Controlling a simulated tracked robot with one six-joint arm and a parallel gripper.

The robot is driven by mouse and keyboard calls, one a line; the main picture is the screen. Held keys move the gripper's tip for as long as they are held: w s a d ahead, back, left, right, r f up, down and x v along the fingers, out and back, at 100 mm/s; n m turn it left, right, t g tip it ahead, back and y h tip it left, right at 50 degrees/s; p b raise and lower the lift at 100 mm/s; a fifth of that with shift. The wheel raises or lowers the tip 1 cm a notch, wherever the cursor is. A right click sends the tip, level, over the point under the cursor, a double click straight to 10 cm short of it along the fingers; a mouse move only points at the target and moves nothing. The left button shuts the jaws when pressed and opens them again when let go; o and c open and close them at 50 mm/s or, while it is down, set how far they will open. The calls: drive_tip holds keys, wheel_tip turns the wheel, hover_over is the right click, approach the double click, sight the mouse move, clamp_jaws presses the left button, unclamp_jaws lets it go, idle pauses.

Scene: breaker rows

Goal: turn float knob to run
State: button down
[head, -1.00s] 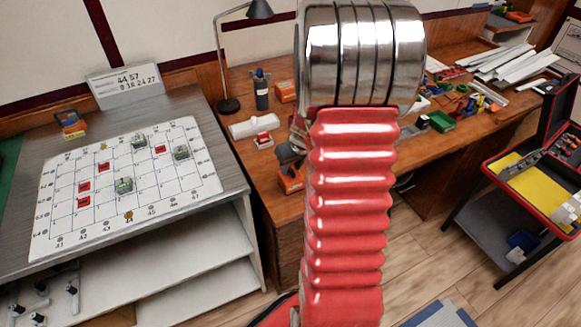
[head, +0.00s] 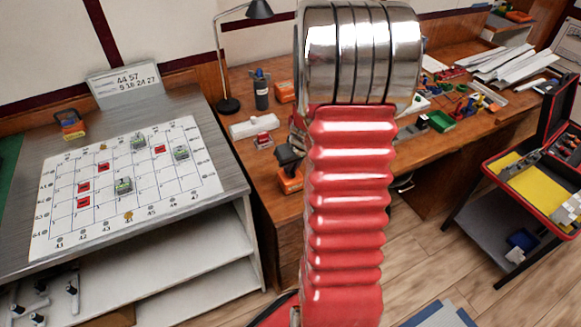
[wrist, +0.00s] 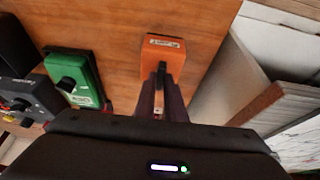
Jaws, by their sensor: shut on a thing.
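An orange box (wrist: 165,45) with a small white label and a black knob (wrist: 161,72) sits on the wooden bench in the wrist view. The label is too small to read surely. My gripper (wrist: 160,88) is at the box, its fingers shut on the black knob. The fingers hide part of the knob, so its exact setting cannot be told. In the head view the orange box (head: 290,183) stands near the bench's front edge, with the dark end of my gripper (head: 287,157) just above it.
In the wrist view a green box with a black knob (wrist: 75,78) and a dark box with a knob (wrist: 28,100) stand to the left. A metal desk with a gridded sheet (head: 60,215) is at left in the head view. A lamp (head: 228,104) stands behind.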

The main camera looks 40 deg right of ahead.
drive_tip(key=shift+m, duration=0.3)
drive_tip(key=shift+w+a+m+g+h, duration=0.1)
drive_tip(key=shift+m+g+h, duration=0.2)
drive_tip(key=shift+m, duration=0.7)
drive_tip(key=shift+a+m+g+h, duration=0.1)
drive_tip(key=shift+m+h, duration=0.3)
drive_tip(key=shift+m, duration=0.6)
drive_tip(key=shift+w+m+g+h, duration=0.1)
drive_tip(key=shift+m+g+h, duration=0.4)
drive_tip(key=shift+m, duration=1.2)
drive_tip(key=shift+w+a+m+g+h, duration=0.15)
drive_tip(key=shift+m+g, duration=0.3)
drive_tip(key=shift+m, duration=0.8)
drive_tip(key=shift+d+m+g+h, duration=0.1)
drive_tip(key=shift+m+g+h, duration=0.25)
drive_tip(key=shift+m, duration=0.9)
drive_tip(key=m+g, duration=0.2)
drive_tip(key=m, duration=0.2)
drive_tip(key=shift+w, duration=0.1)
drive_tip(key=shift+m, duration=0.4)
